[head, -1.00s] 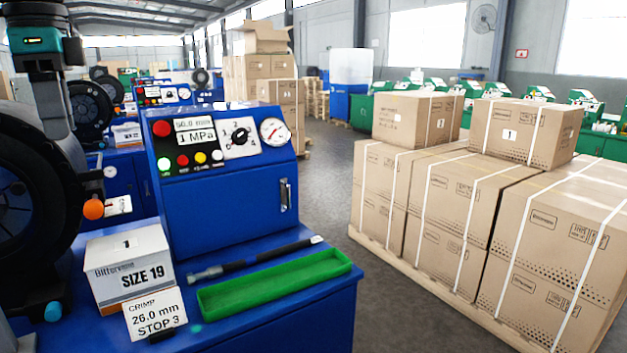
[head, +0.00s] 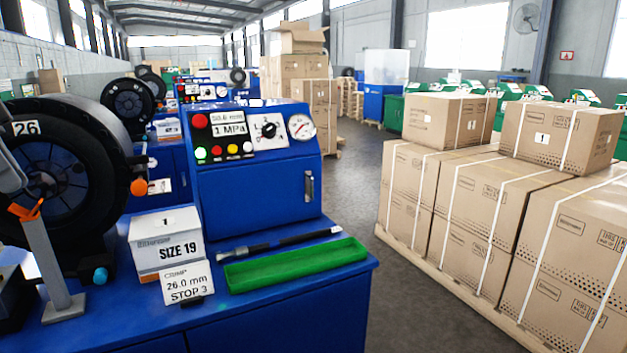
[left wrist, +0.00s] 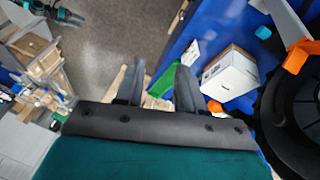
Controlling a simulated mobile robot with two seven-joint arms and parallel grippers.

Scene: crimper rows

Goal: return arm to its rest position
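My left gripper (left wrist: 157,88) shows in the left wrist view with its two dark fingers apart and nothing between them. It hangs above the floor and the bench edge, clear of the things on the bench. In the head view I cannot make out its fingers; a grey part at the left edge may belong to my arm. A small teal and dark part at the top left of the left wrist view looks like my right arm; its fingers are too small to read.
The blue bench (head: 285,325) carries a crimper (head: 65,180), SIZE 19 box (head: 165,247), CRIMP card (head: 187,284), green tray (head: 298,264), dark-handled tool (head: 280,243) and blue control unit (head: 255,190). A grey post (head: 52,265) stands left. Strapped cartons (head: 470,205) stand right, across an open aisle.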

